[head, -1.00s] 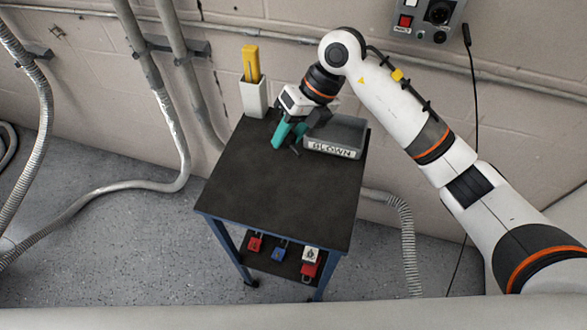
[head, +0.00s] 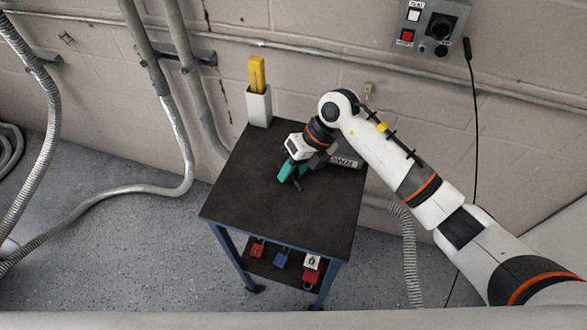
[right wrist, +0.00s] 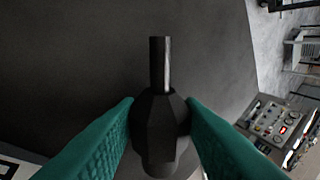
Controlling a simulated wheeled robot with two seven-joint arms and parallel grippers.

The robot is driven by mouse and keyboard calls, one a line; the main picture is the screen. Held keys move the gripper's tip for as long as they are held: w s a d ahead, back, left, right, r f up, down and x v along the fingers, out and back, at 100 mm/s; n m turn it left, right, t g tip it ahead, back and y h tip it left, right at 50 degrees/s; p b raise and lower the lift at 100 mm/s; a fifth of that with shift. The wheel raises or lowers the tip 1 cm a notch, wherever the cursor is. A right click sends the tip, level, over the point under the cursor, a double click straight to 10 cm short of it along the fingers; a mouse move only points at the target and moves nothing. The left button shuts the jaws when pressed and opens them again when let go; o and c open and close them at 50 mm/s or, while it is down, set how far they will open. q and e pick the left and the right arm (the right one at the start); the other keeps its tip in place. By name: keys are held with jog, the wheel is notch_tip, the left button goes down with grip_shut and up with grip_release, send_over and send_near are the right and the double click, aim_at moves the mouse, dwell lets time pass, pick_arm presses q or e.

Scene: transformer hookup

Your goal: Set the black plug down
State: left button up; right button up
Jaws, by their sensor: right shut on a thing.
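My right gripper (head: 291,174) has teal fingers and is over the black tabletop (head: 262,200) of a small cart, right of its middle. In the right wrist view its fingers are shut on the black plug (right wrist: 160,112), one on each side of the plug's faceted body. A thin grey stem points away from the plug. In the head view the plug is small and dark against the tabletop, mostly lost beside the fingers. I cannot tell whether it touches the surface. My left gripper is not in view.
A white holder (head: 258,107) with a yellow tool (head: 256,73) stands at the back left corner. Padlocks (head: 282,260) are on the lower shelf. The tabletop's front and left are clear.

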jog(key=shift+s+d+f+b, duration=0.1)
jog(key=shift+s+f+b, duration=0.15)
jog(key=shift+f, duration=0.25)
jog(key=shift+s+d+f+b, duration=0.1)
jog(key=shift+s+f+b, duration=0.1)
jog(key=shift+f, duration=0.25)
jog(key=o, duration=0.8)
jog(key=shift+o, duration=0.2)
jog(key=shift+r+p, duration=0.3)
jog(key=shift+w+a+r+p, duration=0.1)
jog(key=shift+w+r+p, duration=0.05)
jog(key=shift+r+p, duration=0.3)
jog(key=shift+w+d+r+b, duration=0.35)
jog(key=shift+d+r+b, duration=0.05)
jog(key=shift+r, duration=0.25)
jog(key=shift+w+d+r+b, duration=0.35)
jog(key=shift+r, duration=0.25)
jog(key=s+b+v, duration=0.1)
jog(key=v, duration=0.8)
jog(key=shift+w+a, duration=0.2)
jog(key=shift+w, duration=0.1)
jog(key=shift+r, duration=0.15)
